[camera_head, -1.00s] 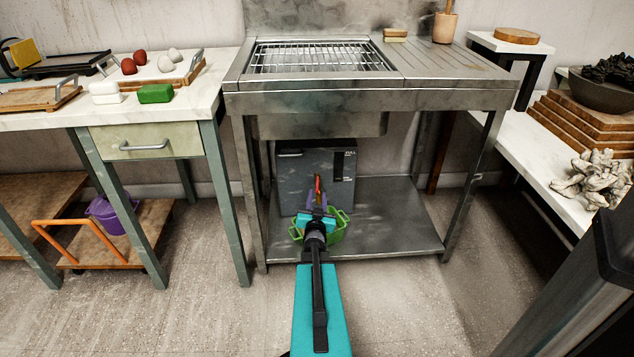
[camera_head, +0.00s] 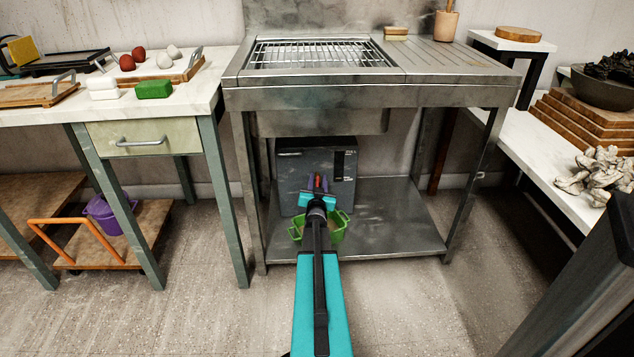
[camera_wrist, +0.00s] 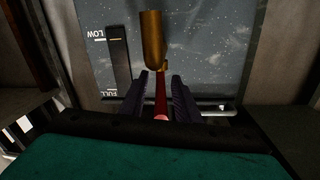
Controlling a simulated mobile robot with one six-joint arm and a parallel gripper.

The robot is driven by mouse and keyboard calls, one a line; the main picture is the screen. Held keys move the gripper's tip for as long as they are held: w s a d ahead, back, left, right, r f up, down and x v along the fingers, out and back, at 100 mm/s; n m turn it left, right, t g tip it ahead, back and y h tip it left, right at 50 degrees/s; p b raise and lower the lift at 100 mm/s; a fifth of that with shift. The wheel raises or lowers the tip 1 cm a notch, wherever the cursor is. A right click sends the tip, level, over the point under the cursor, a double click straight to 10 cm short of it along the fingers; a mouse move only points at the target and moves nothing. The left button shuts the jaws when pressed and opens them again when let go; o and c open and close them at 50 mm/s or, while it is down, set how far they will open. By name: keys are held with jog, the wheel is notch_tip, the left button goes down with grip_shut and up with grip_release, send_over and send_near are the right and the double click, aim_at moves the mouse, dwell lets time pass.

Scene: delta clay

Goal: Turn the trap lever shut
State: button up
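The trap lever shows as a thin red handle (camera_wrist: 161,95) below a brass-coloured part (camera_wrist: 152,40) in the wrist view. In the head view its red part (camera_head: 317,182) shows in front of the grey metal box (camera_head: 296,165) under the sink unit. My gripper (camera_wrist: 160,98) has its two dark purple fingers on either side of the red handle, with narrow gaps showing. It appears open around the handle, and it also shows in the head view (camera_head: 318,184). The brass part hides some of the box front.
A green bucket (camera_head: 338,228) stands on the steel lower shelf (camera_head: 400,225), below and behind my arm. The steel unit's legs and top frame the space around the box. The shelf is clear to the right.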

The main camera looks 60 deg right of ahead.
jog(key=shift+w+d, duration=0.25)
jog(key=shift+d, duration=0.2)
grip_shut()
jog(key=shift+a, duration=0.35)
jog(key=shift+d, duration=0.3)
jog(key=shift+d, duration=0.15)
